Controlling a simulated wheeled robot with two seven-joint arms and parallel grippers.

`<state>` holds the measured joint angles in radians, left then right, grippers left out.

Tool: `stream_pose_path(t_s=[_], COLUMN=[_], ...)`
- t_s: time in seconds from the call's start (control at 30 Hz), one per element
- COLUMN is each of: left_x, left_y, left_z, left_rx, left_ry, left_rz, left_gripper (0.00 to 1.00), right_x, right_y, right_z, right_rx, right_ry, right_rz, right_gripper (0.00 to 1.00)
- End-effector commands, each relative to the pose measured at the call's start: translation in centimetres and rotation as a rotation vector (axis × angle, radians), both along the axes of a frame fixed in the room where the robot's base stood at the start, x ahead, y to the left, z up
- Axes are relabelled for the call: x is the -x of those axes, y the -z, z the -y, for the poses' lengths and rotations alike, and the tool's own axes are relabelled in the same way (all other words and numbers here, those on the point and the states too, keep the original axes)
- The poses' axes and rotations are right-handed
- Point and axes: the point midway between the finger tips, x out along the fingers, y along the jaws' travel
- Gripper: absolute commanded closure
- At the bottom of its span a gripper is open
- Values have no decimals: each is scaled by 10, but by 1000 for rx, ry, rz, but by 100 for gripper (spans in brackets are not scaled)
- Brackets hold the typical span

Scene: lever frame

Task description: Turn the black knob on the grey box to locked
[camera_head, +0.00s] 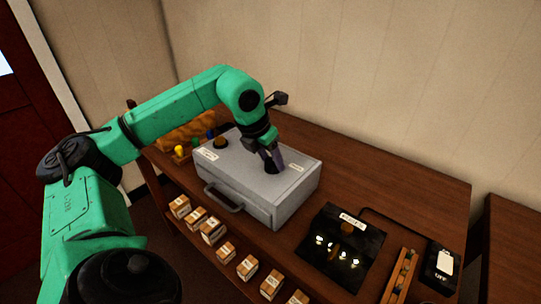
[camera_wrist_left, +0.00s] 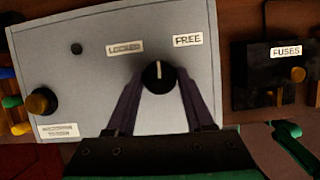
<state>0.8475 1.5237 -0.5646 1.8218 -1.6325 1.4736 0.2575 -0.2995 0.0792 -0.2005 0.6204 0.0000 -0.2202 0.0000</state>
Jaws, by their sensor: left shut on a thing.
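The grey box (camera_head: 230,178) stands on the wooden bench, with a handle on its front. Its top face fills much of the left wrist view (camera_wrist_left: 75,95). The black knob (camera_wrist_left: 158,72) has a white pointer line facing up the picture, between the "LOCKED" label (camera_wrist_left: 125,48) on the left and the "FREE" label (camera_wrist_left: 188,40) on the right. My left gripper (camera_wrist_left: 160,88) is shut on the knob, one finger on each side. In the head view my left gripper (camera_head: 271,163) reaches down onto the box top and largely hides the knob.
A brass-coloured button (camera_wrist_left: 41,101) sits on the box's other end. A black fuse panel (camera_head: 340,247) stands right of the box, near a switch box (camera_head: 440,265). Several small cartons (camera_head: 213,230) line the front. The bench's back right is clear.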

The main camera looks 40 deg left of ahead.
Motion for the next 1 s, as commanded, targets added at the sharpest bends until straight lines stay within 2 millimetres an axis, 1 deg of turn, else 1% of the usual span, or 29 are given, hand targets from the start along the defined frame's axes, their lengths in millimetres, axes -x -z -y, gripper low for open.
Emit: stream_pose_path(t_s=[0.03,0.13,0.6,0.8,1.0], left_x=[-1,-1,-2,-3,-3], left_y=[-4,-4,-4,-3,-2], left_z=[1,2,4,4,4], left_rx=[1,1,3,4,3], left_ry=[-40,-134,-568,-709,-798], left_rz=[3,4,4,4,5], left_gripper=[100,100,100,100,100], right_x=[0,0,0,0,1], right_y=[-5,-10,-33,-38,-41], right_z=[0,0,1,1,1], right_rx=[0,0,1,1,1], right_ry=[0,0,0,0,0], right_rz=[0,0,-1,-1,-1], right_gripper=[100,100,100,100,100])
